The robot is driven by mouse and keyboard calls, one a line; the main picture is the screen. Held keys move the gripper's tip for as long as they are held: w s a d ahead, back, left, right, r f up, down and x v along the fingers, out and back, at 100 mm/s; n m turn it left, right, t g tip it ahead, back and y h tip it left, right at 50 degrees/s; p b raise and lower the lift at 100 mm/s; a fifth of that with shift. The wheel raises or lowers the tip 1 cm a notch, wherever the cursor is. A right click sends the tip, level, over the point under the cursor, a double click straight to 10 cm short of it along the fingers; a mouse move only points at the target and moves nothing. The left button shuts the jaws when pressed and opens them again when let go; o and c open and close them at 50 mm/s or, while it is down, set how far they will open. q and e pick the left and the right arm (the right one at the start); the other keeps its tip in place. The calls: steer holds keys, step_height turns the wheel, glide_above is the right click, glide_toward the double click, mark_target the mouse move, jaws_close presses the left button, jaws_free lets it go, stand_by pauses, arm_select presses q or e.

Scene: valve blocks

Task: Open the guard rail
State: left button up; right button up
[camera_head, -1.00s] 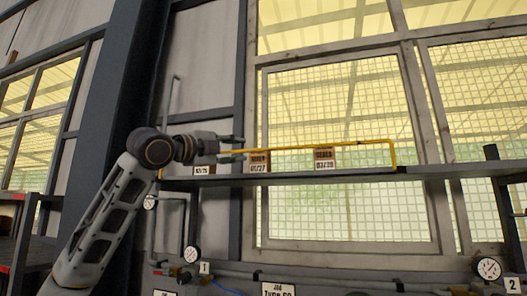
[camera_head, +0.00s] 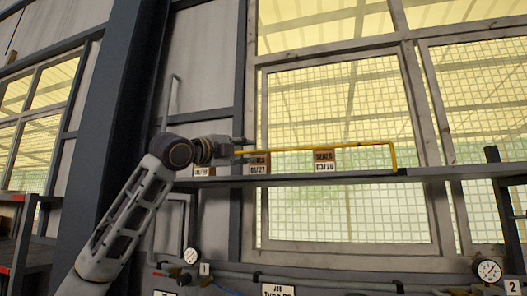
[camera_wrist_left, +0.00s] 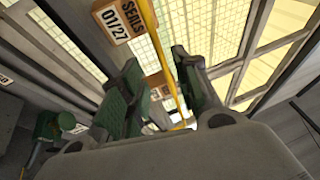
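The guard rail is a yellow bar (camera_head: 350,144) running along the front of a shelf. Its right end bends down to the shelf; its left end is hidden by my gripper. My left gripper (camera_head: 243,147) is at the left end of the rail. In the left wrist view, its two green-padded fingers (camera_wrist_left: 158,85) are apart, with the yellow rail (camera_wrist_left: 164,58) passing between them. A gap shows beside the rail, and I cannot tell whether either finger touches it. My right gripper is in neither view.
Pressure gauges (camera_head: 192,255) and pipes are below. A dark steel column (camera_head: 118,90) rises at the left.

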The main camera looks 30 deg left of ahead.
mark_target(263, 152)
arm_select(q)
steer(key=x, duration=0.3)
steer(key=shift+w+r+p, duration=0.15)
steer(key=shift+w+p, duration=0.15)
steer(key=shift+p, duration=0.1)
steer(key=p+x, duration=0.1)
steer(key=x, duration=0.3)
steer(key=shift+w+d, duration=0.15)
steer(key=shift+w, duration=0.5)
jaws_close()
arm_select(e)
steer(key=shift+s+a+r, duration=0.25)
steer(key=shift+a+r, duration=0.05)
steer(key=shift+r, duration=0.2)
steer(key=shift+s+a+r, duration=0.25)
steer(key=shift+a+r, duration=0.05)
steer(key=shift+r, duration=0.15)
